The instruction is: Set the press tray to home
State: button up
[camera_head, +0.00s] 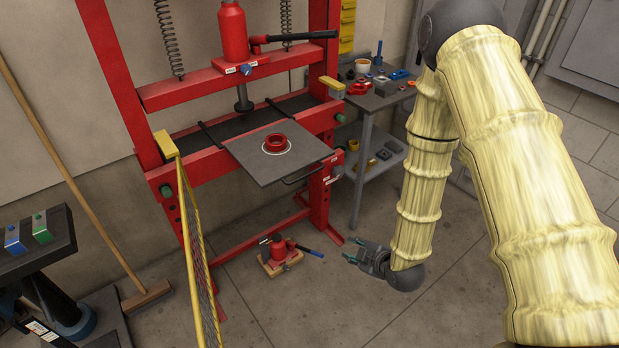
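The press tray (256,169) is a flat dark grey plate on the red press frame (195,168). It sticks out in front of the frame, toward me. A red ring (276,143) sits on the tray inside a pale circle. A dark handle (303,174) shows at the tray's front right edge. My gripper (359,252) hangs low in front of the press, to the right of and below the tray, apart from it. Its fingers look spread, with nothing seen between them.
A yellow mesh guard (197,260) stands open at the press's left side. A small red jack (279,250) is on the floor below the tray. A grey cart (372,100) with parts stands right of the press. A broom (146,296) leans at the left.

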jog(key=w+a+r+n+t+y, duration=0.2)
jog(key=w+a+r+n, duration=0.1)
jog(key=w+r+n, duration=0.3)
jog(key=n+t+y+b, duration=0.1)
jog(key=n+y, duration=0.2)
jog(key=n, duration=0.1)
send_near(311, 172)
jog(key=p+x, duration=0.1)
jog(key=x, duration=0.5)
jog(key=p+x, duration=0.1)
jog(key=x, duration=0.3)
jog(key=shift+f+p, duration=0.3)
jog(key=shift+p, duration=0.05)
grip_shut()
